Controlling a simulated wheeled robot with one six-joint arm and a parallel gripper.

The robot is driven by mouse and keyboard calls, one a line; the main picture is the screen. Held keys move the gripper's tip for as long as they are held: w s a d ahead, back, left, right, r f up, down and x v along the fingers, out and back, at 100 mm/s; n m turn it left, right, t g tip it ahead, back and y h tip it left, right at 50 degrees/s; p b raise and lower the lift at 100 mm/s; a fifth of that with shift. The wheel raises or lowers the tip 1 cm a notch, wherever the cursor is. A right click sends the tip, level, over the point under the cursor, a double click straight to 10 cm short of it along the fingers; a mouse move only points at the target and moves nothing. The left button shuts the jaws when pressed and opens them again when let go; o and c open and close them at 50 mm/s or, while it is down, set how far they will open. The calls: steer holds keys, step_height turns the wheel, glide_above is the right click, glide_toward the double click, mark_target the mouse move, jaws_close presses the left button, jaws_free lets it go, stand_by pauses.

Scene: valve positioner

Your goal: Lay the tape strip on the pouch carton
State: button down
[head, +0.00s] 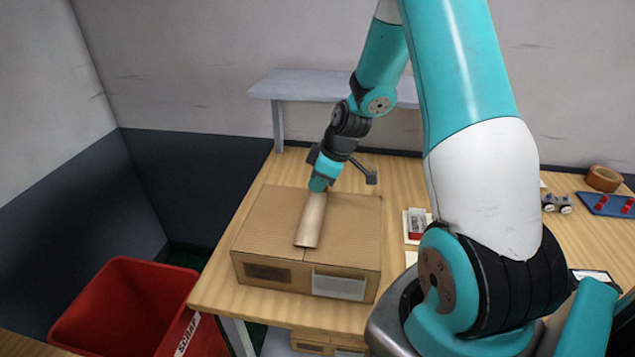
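The pouch carton (265,222) is a closed brown cardboard box on the wooden workbench. It has a dark patch and a pale label on its front face. The tape strip (311,222) is a tan band along the middle of the carton's top, its near end short of the front edge. I cannot tell whether it lies flat or is slightly raised. My gripper (319,184) points down at the strip's far end, over the rear part of the carton. Its fingertips are too small and covered to show whether they grip the strip.
A red scrap bin (125,305) stands on the floor at left. A grey raised shelf (305,85) is behind the carton. A tape roll (603,178) and a blue tray (606,204) with red parts are at right. My arm covers the bench's middle right.

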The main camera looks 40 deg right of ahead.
steer(key=shift+f+b, duration=0.5)
steer(key=shift+b, duration=0.05)
stand_by(1.0)
steer(key=c, duration=1.8)
jaws_free()
steer(key=o, duration=0.5)
steer(key=shift+r, duration=0.1)
steer(key=b+v, duration=0.1)
steer(key=v, duration=1.6)
steer(key=shift+s, duration=0.2)
steer(key=shift+a+r, duration=0.1)
